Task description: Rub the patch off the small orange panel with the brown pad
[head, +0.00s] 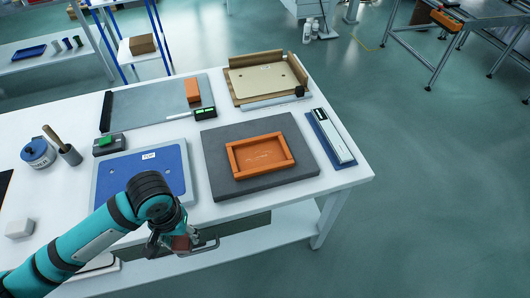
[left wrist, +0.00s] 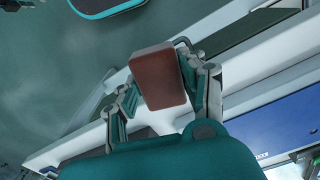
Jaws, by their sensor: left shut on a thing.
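The small orange panel (head: 262,157) lies inside a raised orange frame on a dark grey mat (head: 221,184), right of the middle of the table. A faint light mark shows on the panel; I cannot make out its full shape. My left gripper (head: 178,243) is in front of the table's near edge, lower left of the panel and well apart from it. It is shut on the brown pad (head: 181,243). In the left wrist view the reddish-brown pad (left wrist: 162,76) sits between the fingers of my left gripper (left wrist: 164,92). My right gripper is not in view.
A blue panel (head: 120,176) lies left of the mat. A grey-green instrument (head: 332,137) on a blue base is right of it. A cream panel (head: 262,80) in a wooden frame and an orange block (head: 193,90) lie behind. White table shows between them.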

